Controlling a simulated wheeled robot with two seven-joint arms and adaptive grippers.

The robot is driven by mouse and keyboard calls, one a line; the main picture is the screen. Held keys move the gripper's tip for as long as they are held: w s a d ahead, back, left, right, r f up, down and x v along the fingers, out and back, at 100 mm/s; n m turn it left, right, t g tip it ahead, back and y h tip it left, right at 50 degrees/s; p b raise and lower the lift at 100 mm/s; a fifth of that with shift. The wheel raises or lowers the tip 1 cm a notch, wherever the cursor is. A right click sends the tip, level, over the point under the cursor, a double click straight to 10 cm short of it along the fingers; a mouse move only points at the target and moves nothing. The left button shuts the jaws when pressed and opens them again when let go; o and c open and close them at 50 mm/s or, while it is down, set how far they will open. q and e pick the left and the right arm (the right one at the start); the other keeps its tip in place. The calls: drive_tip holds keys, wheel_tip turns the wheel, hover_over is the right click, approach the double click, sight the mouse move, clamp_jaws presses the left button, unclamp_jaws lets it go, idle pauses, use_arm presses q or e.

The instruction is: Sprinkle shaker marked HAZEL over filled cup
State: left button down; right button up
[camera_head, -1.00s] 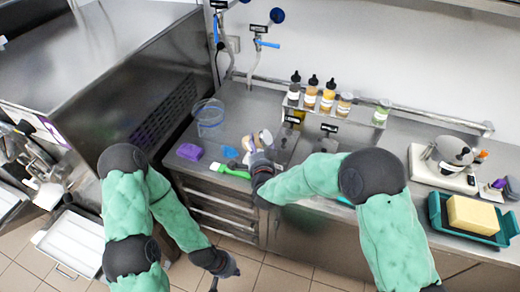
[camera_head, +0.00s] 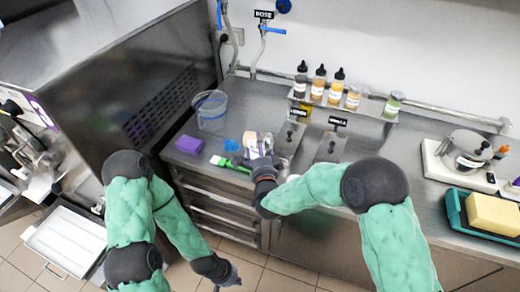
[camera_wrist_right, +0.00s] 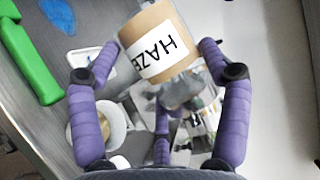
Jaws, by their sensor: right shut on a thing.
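The shaker is tilted in this view. In the head view my right gripper (camera_head: 264,162) is over the counter near its front edge. A round cream-and-white item (camera_wrist_right: 88,124) shows below the shaker in the wrist view; I cannot tell whether it is the filled cup. My left gripper (camera_head: 230,276) hangs low in front of the counter; its fingers are too small to read.
A green-handled tool (camera_head: 230,163), a purple block (camera_head: 189,144) and a clear tub (camera_head: 211,110) are left of my right gripper. Bottles (camera_head: 318,85) stand on a rack behind. A scale (camera_head: 450,165) and a teal tray (camera_head: 458,215) are at the right.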

wheel_tip(320, 180, down, 3)
drive_tip(key=m+t+b, duration=0.1)
drive_tip(key=m+b, duration=0.2)
drive_tip(key=b, duration=0.3)
drive_tip(key=m+t+b, duration=0.1)
drive_tip(key=m+b, duration=0.2)
drive_tip(key=b, duration=0.4)
drive_tip(key=shift+w+a+r+m+h, duration=0.1)
drive_tip(key=shift+a+m+h, duration=0.05)
drive_tip(key=shift+m+h, duration=0.2)
